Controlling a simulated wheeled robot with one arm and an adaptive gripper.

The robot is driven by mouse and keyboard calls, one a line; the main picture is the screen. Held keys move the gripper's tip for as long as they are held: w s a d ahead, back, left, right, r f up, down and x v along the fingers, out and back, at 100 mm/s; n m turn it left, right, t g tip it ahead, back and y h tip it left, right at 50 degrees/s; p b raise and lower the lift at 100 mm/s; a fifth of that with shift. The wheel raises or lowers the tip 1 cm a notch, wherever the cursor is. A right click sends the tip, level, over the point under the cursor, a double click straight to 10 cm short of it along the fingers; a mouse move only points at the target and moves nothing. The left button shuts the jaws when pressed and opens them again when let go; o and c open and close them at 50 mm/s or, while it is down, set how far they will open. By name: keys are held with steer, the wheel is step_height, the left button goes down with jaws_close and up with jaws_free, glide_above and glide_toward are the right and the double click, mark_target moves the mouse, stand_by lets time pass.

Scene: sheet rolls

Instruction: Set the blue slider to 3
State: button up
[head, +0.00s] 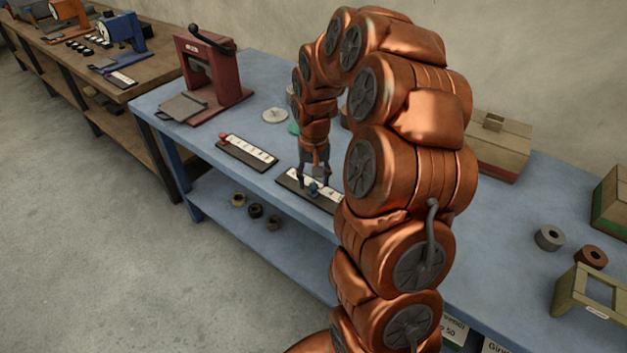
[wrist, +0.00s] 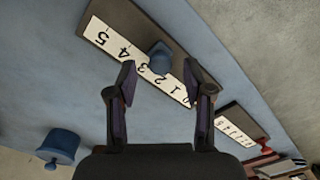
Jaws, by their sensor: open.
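Contact cannot be told. In the head view, my gripper (head: 314,172) points down just above the blue slider (head: 313,190), and my arm hides the right end of its board.
A similar board with a red slider (head: 223,137) lies to the left on the blue table (head: 165,95). It also shows in the wrist view (wrist: 265,142). A red press (head: 210,75) stands at the back left. Grey and red rolls (head: 549,238) sit at the right.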

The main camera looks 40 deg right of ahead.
mark_target(314, 185)
step_height(314, 185, up, 11)
stand_by(0.4)
